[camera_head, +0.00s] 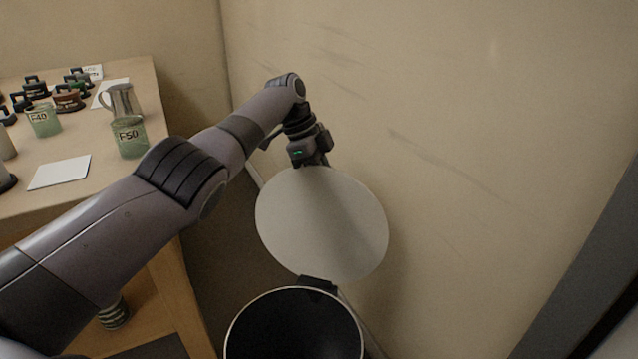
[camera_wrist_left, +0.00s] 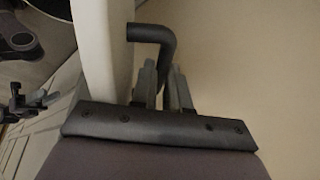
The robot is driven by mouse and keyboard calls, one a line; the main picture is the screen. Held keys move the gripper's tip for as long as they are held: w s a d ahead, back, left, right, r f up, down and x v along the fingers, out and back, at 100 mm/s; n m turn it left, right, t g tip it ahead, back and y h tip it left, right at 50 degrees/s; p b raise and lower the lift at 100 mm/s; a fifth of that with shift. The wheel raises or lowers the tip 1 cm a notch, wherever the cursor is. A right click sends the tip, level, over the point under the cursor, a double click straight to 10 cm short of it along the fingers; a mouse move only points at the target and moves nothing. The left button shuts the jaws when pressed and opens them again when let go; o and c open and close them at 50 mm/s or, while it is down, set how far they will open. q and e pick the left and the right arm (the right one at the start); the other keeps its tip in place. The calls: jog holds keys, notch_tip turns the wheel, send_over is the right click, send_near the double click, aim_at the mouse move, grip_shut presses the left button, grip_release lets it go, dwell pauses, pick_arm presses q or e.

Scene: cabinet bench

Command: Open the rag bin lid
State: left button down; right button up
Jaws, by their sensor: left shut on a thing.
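The rag bin (camera_head: 290,328) stands at the bottom middle of the head view with its round dark mouth uncovered. Its pale round lid (camera_head: 322,225) is tilted up steeply behind the mouth, joined by a dark hinge (camera_head: 318,284). My left gripper (camera_head: 319,160) is at the lid's upper edge. In the left wrist view its fingers (camera_wrist_left: 163,80) are shut on the black bent handle (camera_wrist_left: 153,33), beside the lid's pale edge (camera_wrist_left: 95,50). The handle is hidden in the head view.
A wooden bench (camera_head: 140,190) at the left bears green cups (camera_head: 131,140), a metal jug (camera_head: 122,100), white cards and several dark-handled items. A beige wall (camera_head: 480,130) stands close behind and right of the lid. A dark grey upright (camera_head: 590,270) is at the far right.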

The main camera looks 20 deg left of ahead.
pick_arm(q)
jog(key=shift+w+a+f+b, duration=0.15)
jog(key=shift+w+f+b, duration=0.15)
jog(key=shift+w+f, duration=0.3)
pick_arm(e)
jog(key=shift+w+f, duration=0.2)
jog(key=shift+w, duration=0.15)
jog(key=shift+r, duration=0.15)
pick_arm(q)
jog(key=c, duration=1.1)
grip_release()
jog(key=shift+f, duration=0.1)
jog(key=shift+p+v, duration=1.85)
jog(key=shift+v, duration=2.3)
pick_arm(e)
jog(key=shift+r+g+h, duration=0.1)
jog(key=shift+g+h, duration=0.2)
pick_arm(q)
jog(key=shift+w, duration=0.15)
